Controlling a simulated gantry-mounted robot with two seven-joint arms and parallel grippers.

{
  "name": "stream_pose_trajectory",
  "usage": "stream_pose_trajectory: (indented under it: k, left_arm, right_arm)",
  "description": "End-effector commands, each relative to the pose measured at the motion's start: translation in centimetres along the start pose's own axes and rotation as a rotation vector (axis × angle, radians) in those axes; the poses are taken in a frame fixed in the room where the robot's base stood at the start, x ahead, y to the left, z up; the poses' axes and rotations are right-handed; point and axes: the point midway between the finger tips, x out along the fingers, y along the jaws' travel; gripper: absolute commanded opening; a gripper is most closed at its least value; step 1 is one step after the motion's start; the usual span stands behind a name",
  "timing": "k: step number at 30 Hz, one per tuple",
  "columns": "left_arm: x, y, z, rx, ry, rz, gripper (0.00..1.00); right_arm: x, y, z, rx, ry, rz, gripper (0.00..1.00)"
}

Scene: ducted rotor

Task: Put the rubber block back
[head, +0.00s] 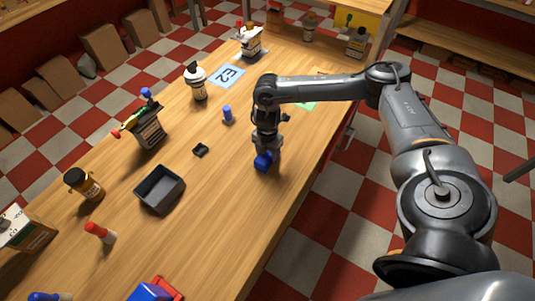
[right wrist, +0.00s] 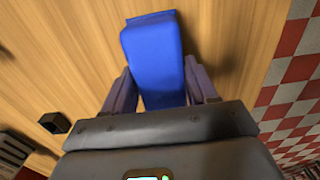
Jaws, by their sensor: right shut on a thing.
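A blue block (head: 264,161), which looks like the rubber block, is at the tip of my right gripper (head: 265,152). In the right wrist view the blue block (right wrist: 155,60) sits between the two dark fingers (right wrist: 162,92), which are shut on it, and extends past them. The gripper points down over the right part of the wooden table; whether the block touches the wood I cannot tell. My left gripper is not in view.
On the wooden table (head: 215,185) stand an open dark tray (head: 160,188), a small black piece (head: 200,150), a blue cylinder (head: 228,116), a brown bottle (head: 84,184), a white bottle (head: 195,80) and a blue card (head: 229,75). Bare wood surrounds the gripper.

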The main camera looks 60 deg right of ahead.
Motion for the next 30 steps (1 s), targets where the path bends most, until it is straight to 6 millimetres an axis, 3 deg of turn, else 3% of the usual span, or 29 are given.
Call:
stream_pose_trajectory:
  k: [4, 16, 17, 21, 30]
  left_arm:
    - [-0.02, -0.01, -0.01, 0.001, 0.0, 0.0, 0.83]
    - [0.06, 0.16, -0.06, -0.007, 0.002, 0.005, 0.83]
    - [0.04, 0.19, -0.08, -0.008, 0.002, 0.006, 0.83]
    - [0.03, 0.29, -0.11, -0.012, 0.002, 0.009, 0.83]
    - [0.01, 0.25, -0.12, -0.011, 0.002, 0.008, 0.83]
  right_arm:
    - [1.01, 0.02, 0.05, 0.001, -0.001, 0.001, 0.24]
    - [1.42, 0.0, 0.02, 0.001, 0.0, 0.001, 0.24]
    - [1.39, 0.01, 0.03, 0.0, 0.0, 0.001, 0.6]
    - [1.36, 0.01, 0.03, 0.0, 0.0, 0.001, 0.82]
    - [1.28, 0.01, 0.04, 0.001, 0.0, 0.001, 0.83]
